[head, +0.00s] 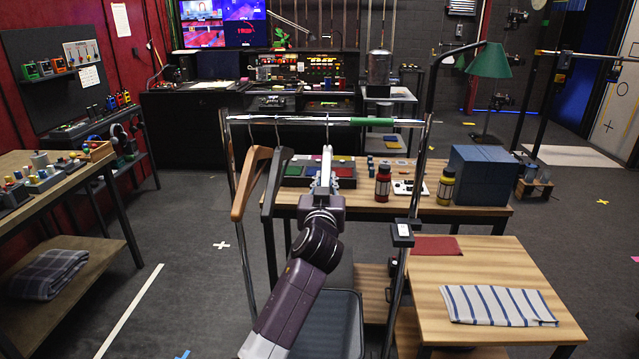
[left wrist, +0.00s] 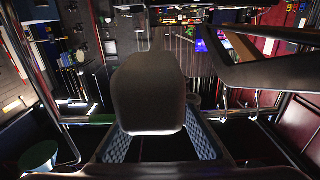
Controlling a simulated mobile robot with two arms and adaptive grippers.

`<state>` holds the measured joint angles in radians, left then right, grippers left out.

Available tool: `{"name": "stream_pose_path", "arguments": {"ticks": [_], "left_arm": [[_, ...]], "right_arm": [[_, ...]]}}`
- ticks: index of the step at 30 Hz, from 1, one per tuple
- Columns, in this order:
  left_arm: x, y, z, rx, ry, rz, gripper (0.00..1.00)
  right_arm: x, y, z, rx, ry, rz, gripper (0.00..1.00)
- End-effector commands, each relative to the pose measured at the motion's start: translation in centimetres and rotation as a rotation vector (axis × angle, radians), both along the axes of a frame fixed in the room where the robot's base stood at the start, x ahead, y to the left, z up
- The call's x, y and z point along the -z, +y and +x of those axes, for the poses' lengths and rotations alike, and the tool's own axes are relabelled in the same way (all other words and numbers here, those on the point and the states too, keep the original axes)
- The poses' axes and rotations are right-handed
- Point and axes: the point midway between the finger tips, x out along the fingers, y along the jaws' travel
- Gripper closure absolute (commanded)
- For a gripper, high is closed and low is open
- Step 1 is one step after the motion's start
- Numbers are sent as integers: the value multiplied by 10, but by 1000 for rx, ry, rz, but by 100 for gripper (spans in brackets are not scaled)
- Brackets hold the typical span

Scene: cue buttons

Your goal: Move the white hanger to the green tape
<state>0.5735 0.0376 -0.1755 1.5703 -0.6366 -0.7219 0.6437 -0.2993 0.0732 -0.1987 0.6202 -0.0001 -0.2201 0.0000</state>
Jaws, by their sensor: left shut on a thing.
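The white hanger (head: 327,160) hangs from the chrome rail (head: 285,119), seen nearly edge-on, with its thin hook at the rail. The green tape (head: 371,121) is a band around the rail, to the right of the hook and apart from it. My left gripper (head: 328,176) is shut on the white hanger below the rail. My right gripper is in neither view.
A brown hanger (head: 251,182) and a dark grey hanger (head: 275,183) hang left of the white one. The rail is bare between its hook and the tape. Behind stands a table with bottles (head: 383,184) and a blue box (head: 480,175).

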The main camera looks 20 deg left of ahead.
Motion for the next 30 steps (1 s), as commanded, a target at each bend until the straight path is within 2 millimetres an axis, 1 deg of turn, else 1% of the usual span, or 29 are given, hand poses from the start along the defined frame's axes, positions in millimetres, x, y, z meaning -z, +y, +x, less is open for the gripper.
{"name": "stream_pose_path", "arguments": {"ticks": [2, 6, 18, 30], "left_arm": [[0, -4, 1, 1, -2, 1, 100], [0, -11, 3, 1, -2, 1, 100], [1, -31, 9, 1, -2, -2, 100], [1, -50, 14, 1, -2, 0, 100]], "right_arm": [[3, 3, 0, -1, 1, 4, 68], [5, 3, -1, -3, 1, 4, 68], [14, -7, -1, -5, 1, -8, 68], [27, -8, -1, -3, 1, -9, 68]]}}
